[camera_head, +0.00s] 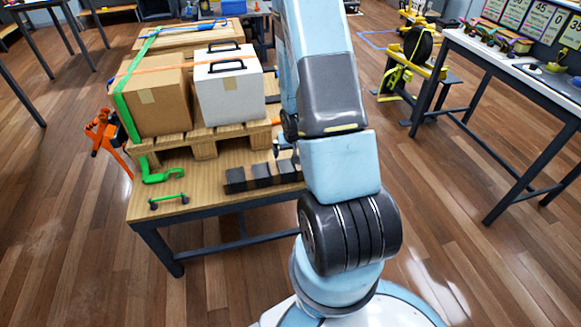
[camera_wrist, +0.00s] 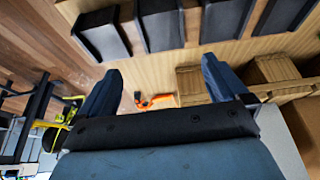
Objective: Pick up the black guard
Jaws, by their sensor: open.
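Several black guards stand in a row along the front of the wooden table, with one at the left end (camera_head: 235,180) and another beside it (camera_head: 261,175). My arm hides the right end of the row in the head view. In the wrist view the guards line the top edge, one at the left (camera_wrist: 97,33) and one near the middle (camera_wrist: 160,24). My gripper (camera_wrist: 162,72) is open, with two blue-grey fingers spread apart and nothing between them. The guards appear beyond its fingertips, apart from them. In the head view my arm mostly hides the gripper.
A wooden pallet (camera_head: 204,146) on the table (camera_head: 207,206) carries a cardboard box (camera_head: 155,100) and a white case (camera_head: 229,92). A green strap (camera_head: 124,112) runs over the box. An orange piece (camera_wrist: 153,101) lies beside the pallet.

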